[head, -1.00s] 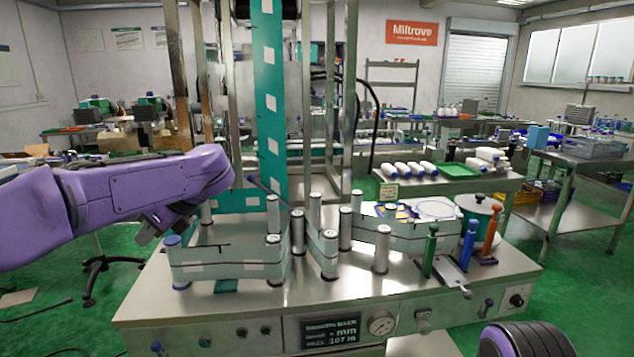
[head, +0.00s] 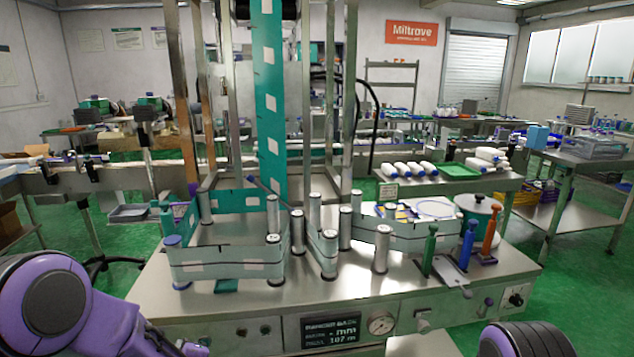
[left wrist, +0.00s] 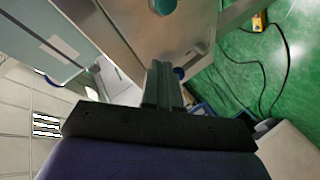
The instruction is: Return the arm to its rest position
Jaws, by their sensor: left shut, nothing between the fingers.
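My left arm (head: 60,305), purple with a dark round joint, is folded low at the left bottom corner of the head view, in front of the steel machine bench. Its hand is mostly cut off by the bottom edge. In the left wrist view my left gripper (left wrist: 163,72) is shut, its dark fingers together with nothing between them. Part of my right arm (head: 525,340) shows at the bottom right of the head view; its gripper is out of view.
The steel bench (head: 400,280) carries upright rollers, a pale band threaded around them, and a teal strip (head: 268,100) hanging from above. Green, blue and orange handled tools (head: 468,245) stand at its right. Green floor (head: 115,265) is open left of the bench.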

